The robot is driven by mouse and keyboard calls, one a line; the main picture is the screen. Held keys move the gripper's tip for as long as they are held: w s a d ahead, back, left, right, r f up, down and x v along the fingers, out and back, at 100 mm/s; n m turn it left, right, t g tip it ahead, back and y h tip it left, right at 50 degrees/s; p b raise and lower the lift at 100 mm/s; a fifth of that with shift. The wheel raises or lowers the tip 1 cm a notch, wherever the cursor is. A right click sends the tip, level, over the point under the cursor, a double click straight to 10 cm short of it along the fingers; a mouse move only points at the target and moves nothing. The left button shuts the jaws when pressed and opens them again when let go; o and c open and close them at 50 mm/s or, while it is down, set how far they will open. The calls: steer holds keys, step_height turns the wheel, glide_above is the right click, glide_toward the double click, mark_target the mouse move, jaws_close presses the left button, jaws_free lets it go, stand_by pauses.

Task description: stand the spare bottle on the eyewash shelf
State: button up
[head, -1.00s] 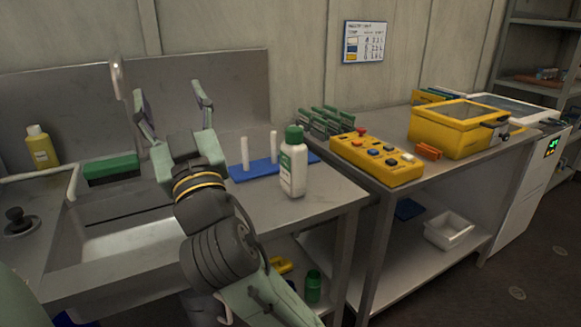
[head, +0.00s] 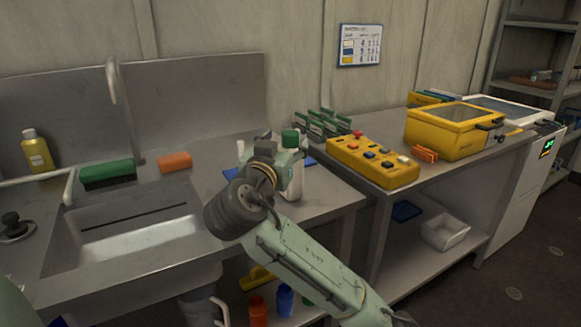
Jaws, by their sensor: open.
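A white bottle with a green cap (head: 290,138) stands upright on the steel counter right of the sink, partly hidden behind my gripper. It is the likely spare bottle, though its label is not readable now. My gripper (head: 268,150) is open, just in front of the bottle and overlapping it in the view. The fingertips are mostly hidden by the wrist, so I cannot tell whether they touch or straddle the bottle. I cannot identify an eyewash shelf for certain in this view.
A blue pegged rack (head: 232,173) lies behind my gripper. A yellow bottle (head: 37,155), green brush block (head: 107,174) and orange sponge (head: 175,162) sit around the sink (head: 140,238). A yellow control box (head: 372,160) stands to the right. Red (head: 258,310) and blue (head: 285,299) bottles are below.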

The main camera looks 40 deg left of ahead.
mark_target(288, 137)
steer(key=p+x, duration=0.2)
steer(key=x, duration=0.2)
steer(key=shift+w+a+r, duration=0.1)
steer(key=shift+w+a, duration=0.1)
steer(key=shift+a, duration=0.05)
steer(key=shift+w+a, duration=0.1)
steer(key=shift+w, duration=0.1)
steer(key=shift+c, duration=0.3)
jaws_close()
stand_by(0.5)
